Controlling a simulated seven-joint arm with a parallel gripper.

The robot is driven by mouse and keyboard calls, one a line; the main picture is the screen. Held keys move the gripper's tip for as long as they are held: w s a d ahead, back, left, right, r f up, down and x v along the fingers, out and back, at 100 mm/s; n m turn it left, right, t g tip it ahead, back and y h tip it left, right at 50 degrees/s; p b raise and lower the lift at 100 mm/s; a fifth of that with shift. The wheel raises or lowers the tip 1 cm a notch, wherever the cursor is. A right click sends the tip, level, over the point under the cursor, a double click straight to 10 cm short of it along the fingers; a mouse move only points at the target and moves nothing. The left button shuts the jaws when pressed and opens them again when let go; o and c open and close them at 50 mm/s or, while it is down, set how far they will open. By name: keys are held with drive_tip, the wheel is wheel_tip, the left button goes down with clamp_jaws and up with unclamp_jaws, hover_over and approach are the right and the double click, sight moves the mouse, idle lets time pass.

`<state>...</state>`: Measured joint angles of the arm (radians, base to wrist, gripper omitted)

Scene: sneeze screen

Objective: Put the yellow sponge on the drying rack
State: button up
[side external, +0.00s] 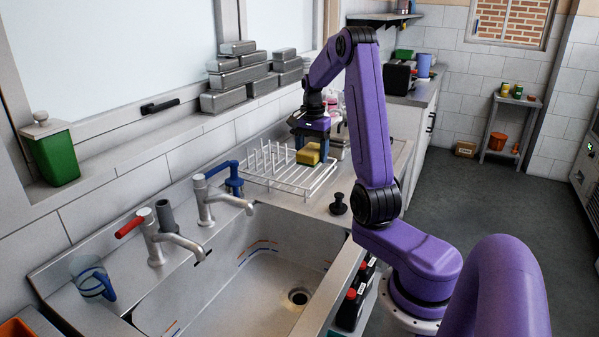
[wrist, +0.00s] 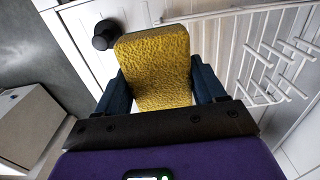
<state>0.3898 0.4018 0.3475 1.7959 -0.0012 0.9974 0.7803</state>
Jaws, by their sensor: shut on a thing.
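The yellow sponge (side external: 309,154) is held between the blue fingers of my gripper (side external: 311,146), at the far right end of the white wire drying rack (side external: 272,180). In the wrist view the sponge (wrist: 155,65) fills the space between the two fingers of my gripper (wrist: 160,88), with a finger against each side. The rack's wires and upright prongs (wrist: 265,65) show to the right of the sponge there, and the sponge hides part of the rack's edge. I cannot tell whether the sponge touches the rack's wires.
A black plunger-like stopper (side external: 338,204) stands on the counter near the rack. The sink basin (side external: 262,270) with red-handled (side external: 150,235) and blue-handled taps (side external: 215,195) lies in front. Grey metal containers (side external: 236,80) stack on the ledge behind. Bottles (side external: 333,105) stand beyond my gripper.

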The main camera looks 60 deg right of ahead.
drive_tip(key=w+d+f, duration=0.2)
drive_tip(key=w+d, duration=0.1)
drive_tip(key=w, duration=0.1)
hover_over(299, 179)
wheel_tip(299, 179, down, 6)
drive_tip(key=shift+r, duration=0.15)
drive_tip(key=shift+w+d+f, duration=0.1)
drive_tip(key=shift+d+f, duration=0.05)
drive_tip(key=shift+f, duration=1.5)
drive_tip(key=shift+f, duration=0.15)
drive_tip(key=o, duration=1.1)
